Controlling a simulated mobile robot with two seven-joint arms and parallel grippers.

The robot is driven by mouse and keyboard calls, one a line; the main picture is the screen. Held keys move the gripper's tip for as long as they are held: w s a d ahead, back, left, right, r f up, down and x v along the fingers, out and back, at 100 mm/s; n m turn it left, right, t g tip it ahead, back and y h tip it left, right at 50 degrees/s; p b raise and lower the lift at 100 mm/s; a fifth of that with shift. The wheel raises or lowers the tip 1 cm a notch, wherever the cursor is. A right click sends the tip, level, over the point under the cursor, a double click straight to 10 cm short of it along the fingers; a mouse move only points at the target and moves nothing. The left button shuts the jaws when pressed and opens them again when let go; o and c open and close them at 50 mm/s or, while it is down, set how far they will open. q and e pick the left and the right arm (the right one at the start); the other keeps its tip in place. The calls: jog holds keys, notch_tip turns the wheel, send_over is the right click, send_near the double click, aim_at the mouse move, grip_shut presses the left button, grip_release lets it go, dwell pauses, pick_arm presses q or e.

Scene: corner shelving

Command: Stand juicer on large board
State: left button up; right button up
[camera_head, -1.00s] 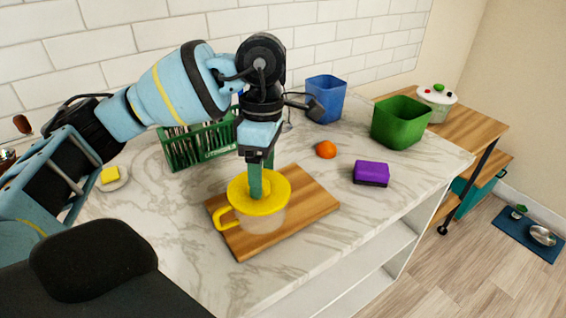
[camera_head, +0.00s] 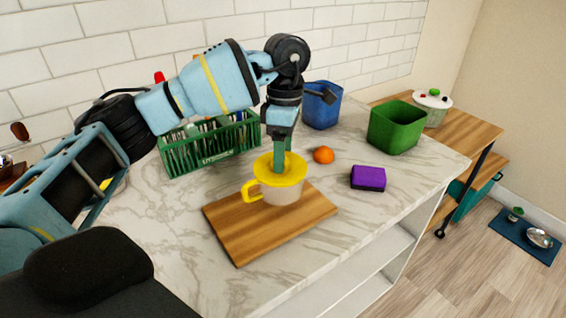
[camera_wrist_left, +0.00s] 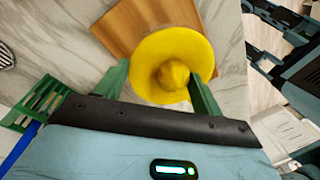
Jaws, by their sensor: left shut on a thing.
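The juicer (camera_head: 280,170) has a yellow brimmed top with a reamer cone, a yellow handle and a pale cup below. It is upright over the back part of the large wooden board (camera_head: 245,228); I cannot tell whether its base touches the board. My left gripper (camera_head: 281,164) points down from above and is shut on the juicer. In the left wrist view, the fingers (camera_wrist_left: 158,75) lie either side of the yellow top (camera_wrist_left: 170,52), with part of the board (camera_wrist_left: 122,25) beyond. My right gripper is not in view.
A green utensil rack (camera_head: 210,145) stands at the back left. An orange (camera_head: 323,155), a purple sponge (camera_head: 368,178), a blue bin (camera_head: 321,108) and a green bin (camera_head: 396,127) are to the right. The board's front part is bare. The counter's front edge (camera_head: 350,232) drops to open shelves.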

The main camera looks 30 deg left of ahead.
pick_arm(q)
jog(key=shift+f, duration=1.7)
jog(key=shift+f, duration=0.15)
jog(key=o, duration=1.4)
notch_tip(320, 180, up, 12)
jog(key=w, duration=0.1)
jog(key=shift+w+a+p, duration=0.3)
jog(key=shift+a+p, duration=0.05)
